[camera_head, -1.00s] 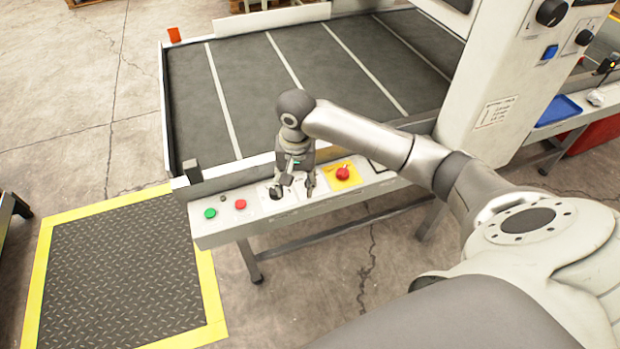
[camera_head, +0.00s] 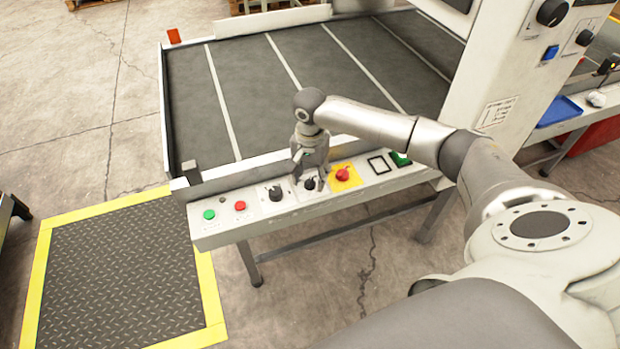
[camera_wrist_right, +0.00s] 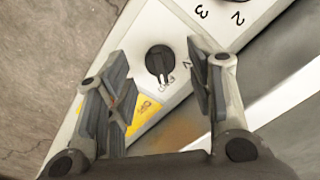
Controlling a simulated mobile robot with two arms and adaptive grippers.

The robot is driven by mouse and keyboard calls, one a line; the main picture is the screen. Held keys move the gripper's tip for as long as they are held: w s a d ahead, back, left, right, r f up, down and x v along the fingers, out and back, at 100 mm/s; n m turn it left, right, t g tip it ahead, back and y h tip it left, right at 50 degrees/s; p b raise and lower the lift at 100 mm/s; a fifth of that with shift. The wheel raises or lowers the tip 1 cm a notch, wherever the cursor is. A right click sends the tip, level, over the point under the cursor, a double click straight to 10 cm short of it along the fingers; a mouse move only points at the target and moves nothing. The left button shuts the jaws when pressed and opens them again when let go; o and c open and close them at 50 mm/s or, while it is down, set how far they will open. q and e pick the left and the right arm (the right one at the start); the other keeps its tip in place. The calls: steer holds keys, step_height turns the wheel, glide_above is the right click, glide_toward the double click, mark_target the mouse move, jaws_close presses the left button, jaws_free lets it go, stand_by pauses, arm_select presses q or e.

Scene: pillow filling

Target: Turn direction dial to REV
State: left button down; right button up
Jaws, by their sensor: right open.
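The direction dial (camera_head: 309,184) is a small black knob on the white control panel (camera_head: 225,228), just left of the yellow plate. My right gripper (camera_head: 308,178) is above it, pointing down, with its fingers open. In the right wrist view the dial (camera_wrist_right: 160,60) shows between the spread fingers of the gripper (camera_wrist_right: 156,54), apart from both. Its pointer faces roughly down in that view, near small print that I cannot read clearly. My left gripper is not in view.
A second black dial (camera_head: 276,193) sits to the left; numbers show around it in the wrist view. Green (camera_head: 209,214) and red (camera_head: 240,205) buttons are farther left. A red emergency knob (camera_head: 342,174) on yellow is close on the right. The conveyor (camera_head: 190,100) lies behind.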

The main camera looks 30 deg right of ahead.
steer(key=shift+f, duration=0.6)
